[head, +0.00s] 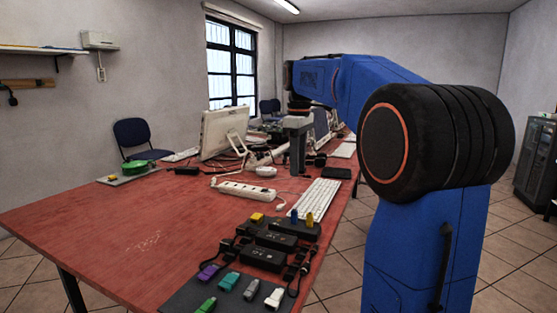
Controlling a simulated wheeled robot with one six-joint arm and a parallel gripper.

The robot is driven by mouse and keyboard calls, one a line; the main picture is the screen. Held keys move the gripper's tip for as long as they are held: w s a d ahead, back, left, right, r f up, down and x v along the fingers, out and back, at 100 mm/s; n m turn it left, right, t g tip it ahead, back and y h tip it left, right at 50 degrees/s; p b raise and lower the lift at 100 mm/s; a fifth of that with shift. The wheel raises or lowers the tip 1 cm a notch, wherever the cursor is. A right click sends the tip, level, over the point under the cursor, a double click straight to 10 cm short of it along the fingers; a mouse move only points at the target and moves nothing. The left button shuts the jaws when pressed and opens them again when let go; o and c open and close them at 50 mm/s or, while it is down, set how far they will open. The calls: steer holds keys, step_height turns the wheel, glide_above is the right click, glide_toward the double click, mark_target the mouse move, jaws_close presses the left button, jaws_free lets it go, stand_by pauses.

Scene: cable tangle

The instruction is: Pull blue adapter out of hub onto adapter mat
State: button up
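A small blue adapter (294,215) stands upright at the far end of a group of black hub boxes (275,240) near the table's right edge. A yellow adapter (309,218) stands beside it. A dark mat (180,303) lies at the near edge, with green (206,305), teal (229,281), grey (252,289) and white (274,298) adapters on it. My gripper (298,174) points down over the table, beyond the blue adapter and apart from it. Its fingers are seen edge-on and overlap, so their opening is hidden. I see nothing held between them.
A white keyboard (316,200) and a white power strip (246,190) lie between the hub and my gripper. A white monitor (222,134) stands farther back. Black cables run around the hub boxes. A purple adapter (208,272) sits at their left. The table's left part is clear.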

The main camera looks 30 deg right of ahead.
mark_target(294, 210)
steer(key=f, duration=0.5)
steer(key=w+f, duration=0.1)
steer(key=f, duration=1.1)
steer(key=shift+w, duration=0.4)
jaws_close()
